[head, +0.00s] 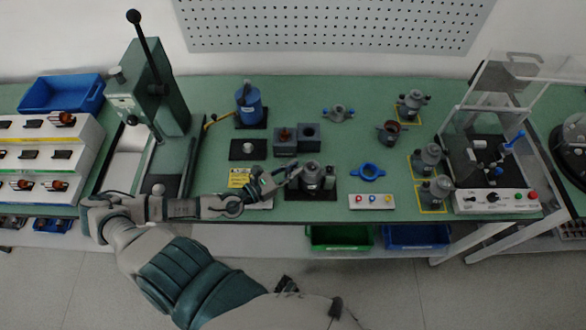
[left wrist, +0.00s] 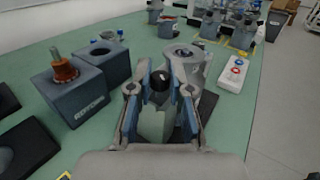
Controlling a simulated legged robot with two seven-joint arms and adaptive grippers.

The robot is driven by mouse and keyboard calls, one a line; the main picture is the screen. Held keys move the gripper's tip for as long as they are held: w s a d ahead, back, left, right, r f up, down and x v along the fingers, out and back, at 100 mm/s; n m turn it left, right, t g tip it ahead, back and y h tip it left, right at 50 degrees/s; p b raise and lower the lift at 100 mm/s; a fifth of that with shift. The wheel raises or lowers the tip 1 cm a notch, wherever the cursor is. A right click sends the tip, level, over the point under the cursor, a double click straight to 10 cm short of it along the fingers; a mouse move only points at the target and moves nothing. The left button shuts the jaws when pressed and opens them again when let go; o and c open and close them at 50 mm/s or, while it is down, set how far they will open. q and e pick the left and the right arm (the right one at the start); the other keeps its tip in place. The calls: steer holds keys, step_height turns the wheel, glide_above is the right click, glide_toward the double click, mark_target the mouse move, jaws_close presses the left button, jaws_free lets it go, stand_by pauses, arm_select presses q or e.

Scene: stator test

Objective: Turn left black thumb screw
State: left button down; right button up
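A grey metal stator housing (head: 311,178) stands on a black base plate (head: 308,194) near the front middle of the green table. It also shows in the left wrist view (left wrist: 188,54), just beyond my fingers. My left gripper (head: 292,173) reaches in from the left at the housing's left side. In the left wrist view, a round black thumb screw head (left wrist: 160,86) lies between the two fingers of my left gripper (left wrist: 160,72). The fingers stand close on either side of it. I cannot tell whether they press on it. My right gripper is not in view.
Two dark blocks (head: 309,136) stand just behind my gripper, one with a copper-coloured part. Further housings stand in yellow frames. A green press (head: 155,90) is at the left.

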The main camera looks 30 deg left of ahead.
arm_select(q)
steer(key=shift+w+a+f, duration=0.15)
steer(key=shift+a+f, duration=0.05)
steer(key=shift+a, duration=0.2)
steer(key=shift+d, duration=0.35)
steer(key=shift+a, duration=0.15)
stand_by(0.5)
steer(key=c, duration=1.4)
jaws_free()
steer(key=o, duration=0.3)
steer(key=shift+o, duration=0.2)
steer(key=shift+a, duration=0.1)
steer(key=v, duration=1.2)
steer(key=shift+f, duration=0.1)
